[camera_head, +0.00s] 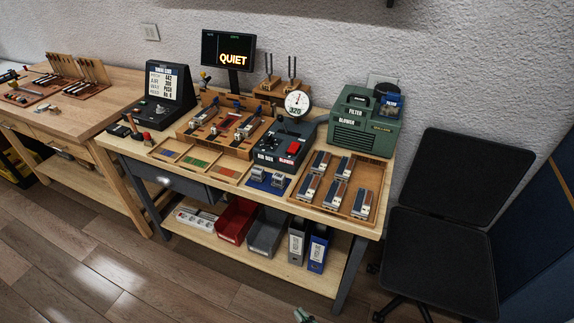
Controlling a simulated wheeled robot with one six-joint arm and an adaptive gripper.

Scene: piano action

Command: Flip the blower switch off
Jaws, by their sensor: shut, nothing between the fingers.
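A dark control box (272,150) stands on the workbench, right of centre. A red switch (293,147) sits on its sloped front, above a label that appears to read BLOWER. Its on or off position is too small to tell. A green blower unit (362,125) marked FILTER and BLOWER stands behind it to the right. My gripper (304,315) shows only as a small tip at the bottom edge, well below and in front of the bench. It appears shut and is apart from the switch. Most of it is out of frame.
A round dial gauge (297,102) rises behind the control box. A wooden tray (318,194) of several small blocks lies in front. A screen (229,50) reads QUIET. A black chair (440,240) stands at the right. The floor (110,270) at front left is clear.

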